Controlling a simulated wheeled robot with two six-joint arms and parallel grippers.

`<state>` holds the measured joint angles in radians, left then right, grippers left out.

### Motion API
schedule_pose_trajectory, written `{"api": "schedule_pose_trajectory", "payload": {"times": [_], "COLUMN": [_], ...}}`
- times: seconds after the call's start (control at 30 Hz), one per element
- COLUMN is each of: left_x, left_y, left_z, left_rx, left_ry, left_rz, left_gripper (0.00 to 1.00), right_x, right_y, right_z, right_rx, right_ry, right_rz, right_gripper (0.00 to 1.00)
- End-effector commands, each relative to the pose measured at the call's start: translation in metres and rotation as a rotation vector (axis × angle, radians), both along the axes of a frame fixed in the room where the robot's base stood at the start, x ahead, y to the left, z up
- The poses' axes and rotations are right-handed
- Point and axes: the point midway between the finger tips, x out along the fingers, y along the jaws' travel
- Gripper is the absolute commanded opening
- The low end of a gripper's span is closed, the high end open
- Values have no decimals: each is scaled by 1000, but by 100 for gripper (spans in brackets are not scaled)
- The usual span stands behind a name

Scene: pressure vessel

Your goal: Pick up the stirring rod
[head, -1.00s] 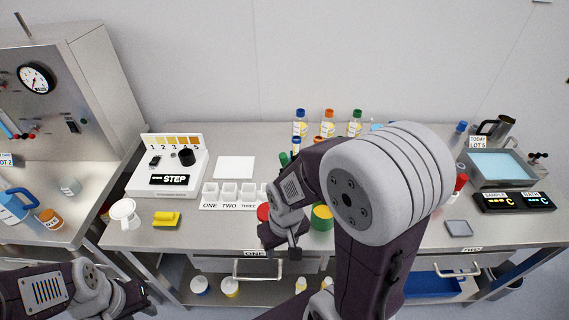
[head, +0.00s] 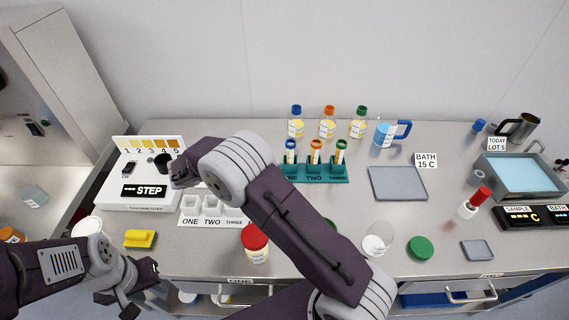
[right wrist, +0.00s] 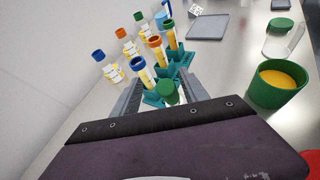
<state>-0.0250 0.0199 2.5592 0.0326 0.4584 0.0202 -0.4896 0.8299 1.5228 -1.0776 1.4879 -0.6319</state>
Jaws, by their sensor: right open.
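I cannot make out a stirring rod for certain in either view. In the right wrist view, my right gripper (right wrist: 158,98) is open. A green round-topped thing (right wrist: 168,92) shows between its fingers, in front of the teal tube rack (right wrist: 183,66); its lower part is hidden and I cannot tell what it is. In the head view, the rack (head: 320,173) holds blue, orange and green capped tubes, and my right arm hides the area left of it. My left gripper (head: 132,290) is low at the table's front edge, with nothing visible in it.
A red-capped jar (head: 256,243) stands beside my right arm. A clear beaker (head: 377,244), green lid (head: 420,247) and red-capped bottle (head: 472,203) are to the right. An open green jar (right wrist: 277,82) is close by in the wrist view. Capped bottles (head: 327,124) stand behind the rack.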

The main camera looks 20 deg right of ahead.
Motion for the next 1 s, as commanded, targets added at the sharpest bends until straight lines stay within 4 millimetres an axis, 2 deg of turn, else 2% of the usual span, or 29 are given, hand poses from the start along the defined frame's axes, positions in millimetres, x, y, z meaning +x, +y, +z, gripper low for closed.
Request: {"api": "schedule_pose_trajectory", "payload": {"times": [0.03, 0.1, 0.27, 0.37, 0.53, 0.67, 0.9, 1.0], "left_x": [0, 0, -1, 0, 0, 0, 0, 0], "left_y": [0, 0, 0, 0, 0, 0, 0, 0], "left_z": [-4, -6, -4, -2, 5, 6, 20, 21], "left_rx": [0, 0, 0, 0, 0, 0, 0, 0], "left_ry": [1, 1, 1, 0, 0, 0, 0, 0], "left_rz": [0, 0, 0, 0, 0, 0, 0, 0], "left_gripper": [36, 36, 36, 36, 36, 36, 36, 36], "right_x": [-2, -5, -6, -4, 1, 2, 9, 10], "right_y": [13, 23, 27, 19, -5, -11, -48, -55], "right_z": [-18, -29, -28, -31, -40, -43, -58, -62], "right_rx": [-14, -28, -25, -24, -24, -23, -24, -23], "right_ry": [30, 53, 52, 53, 54, 53, 54, 52], "right_rz": [32, 60, 70, 68, 66, 67, 65, 66], "right_gripper": [52, 52, 52, 52, 52, 52, 52, 52]}}
